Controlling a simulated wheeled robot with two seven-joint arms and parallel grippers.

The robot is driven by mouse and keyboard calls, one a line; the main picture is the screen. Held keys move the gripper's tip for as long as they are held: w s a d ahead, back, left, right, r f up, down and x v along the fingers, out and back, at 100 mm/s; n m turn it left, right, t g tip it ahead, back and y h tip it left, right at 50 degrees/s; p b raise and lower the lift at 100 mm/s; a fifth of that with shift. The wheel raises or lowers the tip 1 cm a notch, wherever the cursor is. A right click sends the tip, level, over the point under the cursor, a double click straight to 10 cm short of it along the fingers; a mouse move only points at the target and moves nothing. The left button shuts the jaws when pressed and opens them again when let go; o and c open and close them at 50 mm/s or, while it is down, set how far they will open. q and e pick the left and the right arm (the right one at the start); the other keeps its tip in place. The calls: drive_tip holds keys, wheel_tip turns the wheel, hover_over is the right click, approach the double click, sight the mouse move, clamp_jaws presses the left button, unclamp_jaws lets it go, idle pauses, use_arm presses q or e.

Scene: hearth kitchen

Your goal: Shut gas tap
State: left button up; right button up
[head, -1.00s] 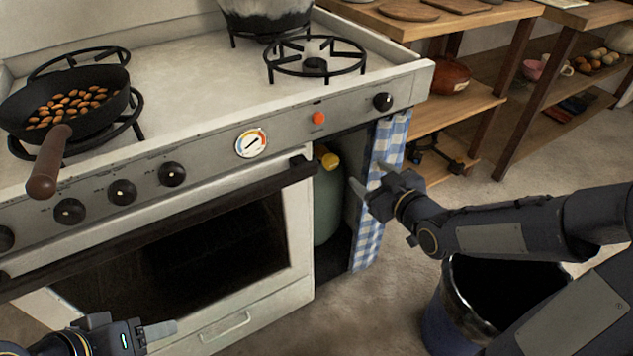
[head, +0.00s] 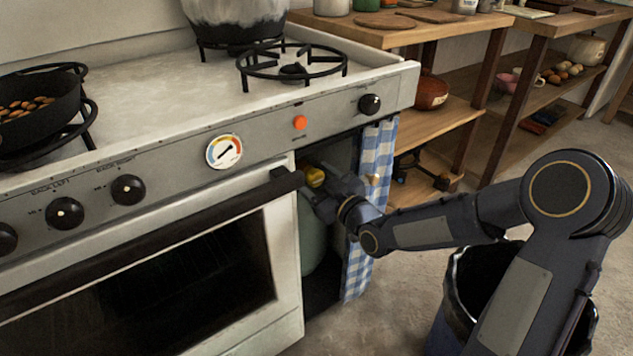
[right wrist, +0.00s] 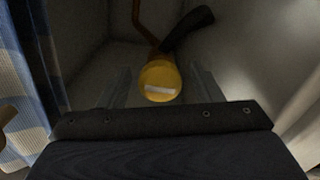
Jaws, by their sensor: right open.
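The yellow gas tap (head: 315,177) sits on top of a green gas bottle (head: 313,235) in the dark opening beside the oven. In the right wrist view the tap (right wrist: 160,82) is a round yellow knob with a pale bar across it, and it lies between my two fingers. My right gripper (head: 318,192) is open and reaches into the opening at the tap. In the right wrist view the fingers (right wrist: 160,90) stand apart on either side of the knob; whether they touch it I cannot tell. My left gripper is not in view.
The oven door handle (head: 150,236) ends close to the left of the opening. A blue checked curtain (head: 373,165) hangs at its right. A dark bin (head: 480,285) stands under my right arm. A brown pipe (right wrist: 144,22) and a dark hose (right wrist: 188,27) run behind the tap.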

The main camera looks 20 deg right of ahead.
drive_tip(key=shift+c, duration=0.3)
drive_tip(key=c, duration=0.9)
drive_tip(key=shift+c, duration=0.2)
drive_tip(key=shift+m, duration=0.3)
drive_tip(key=m, duration=0.8)
drive_tip(key=m+p, duration=0.1)
drive_tip(key=m, duration=0.3)
drive_tip(key=shift+m, duration=0.3)
drive_tip(key=m+p, duration=0.1)
drive_tip(key=m, duration=0.3)
drive_tip(key=shift+m+p, duration=0.3)
